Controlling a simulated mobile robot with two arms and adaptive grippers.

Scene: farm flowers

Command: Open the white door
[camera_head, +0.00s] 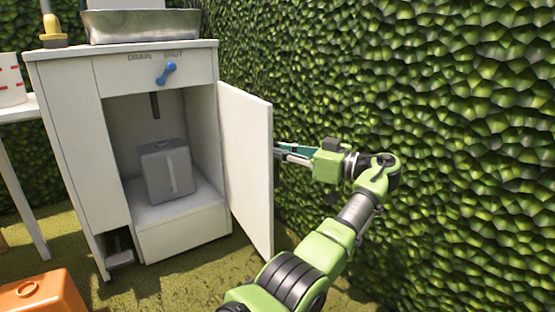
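The white door (246,168) of the white cabinet (70,150) stands swung wide open, hinged on the right side of the opening. My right gripper (282,151) is at the door's outer edge, on its right side; its fingertips are partly hidden behind the door, so I cannot tell whether it touches or grips it. Inside the cabinet a grey canister (167,172) stands on a raised white floor. My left gripper is not in view.
A blue lever (166,73) sits on the cabinet front under a metal basin (140,27). An orange container (42,297) is at the lower left. A leafy hedge wall (430,80) stands close behind my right arm. Grass in front of the cabinet is clear.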

